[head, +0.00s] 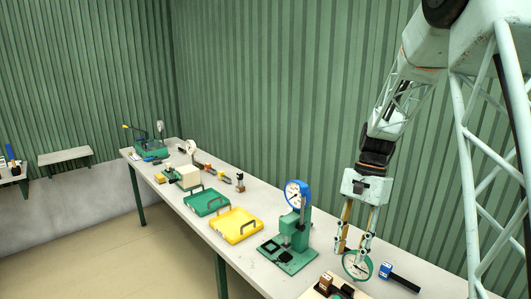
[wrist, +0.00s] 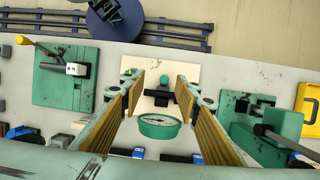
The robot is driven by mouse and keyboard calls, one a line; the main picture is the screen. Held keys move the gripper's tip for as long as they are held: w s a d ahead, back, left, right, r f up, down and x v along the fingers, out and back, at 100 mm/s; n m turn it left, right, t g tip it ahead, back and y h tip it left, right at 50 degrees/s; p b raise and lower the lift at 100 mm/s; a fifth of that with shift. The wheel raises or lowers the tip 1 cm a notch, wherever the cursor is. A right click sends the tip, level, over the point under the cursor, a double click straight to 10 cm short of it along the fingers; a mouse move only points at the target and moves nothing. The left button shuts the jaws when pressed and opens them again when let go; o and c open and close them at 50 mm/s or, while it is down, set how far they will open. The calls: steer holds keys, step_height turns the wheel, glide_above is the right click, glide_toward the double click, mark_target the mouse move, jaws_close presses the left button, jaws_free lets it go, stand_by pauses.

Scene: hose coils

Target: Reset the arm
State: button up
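My gripper (head: 354,248) hangs pointing down over the right end of the workbench. In the wrist view its two tan-padded fingers (wrist: 161,80) stand apart, with a clear gap between the pads.
A green stand with a blue-rimmed gauge (head: 294,235) stands left of my gripper. A black tool with a blue end (head: 398,276) lies to its right. Yellow (head: 236,226) and green (head: 206,202) trays are farther along the bench (head: 262,273). A pale board (wrist: 190,70) lies beyond the fingertips.

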steer(key=s+a+r+n+t+h+b, duration=0.1)
steer(key=s+a+r+n+t+b, duration=0.1)
steer(key=s+r, duration=0.6)
steer(key=s+a+r+n+t+b, duration=0.1)
steer(key=s+r+n+b, duration=0.15)
steer(key=s+r, duration=0.5)
steer(key=s+a+f+n+t+h+b, duration=0.1)
steer(key=s+n+t+b, duration=0.2)
steer(key=s, duration=2)
steer(key=shift+a+f+n+t+b, duration=0.15)
steer(key=shift+n+t+b, duration=0.25)
steer(key=shift+n, duration=0.65)
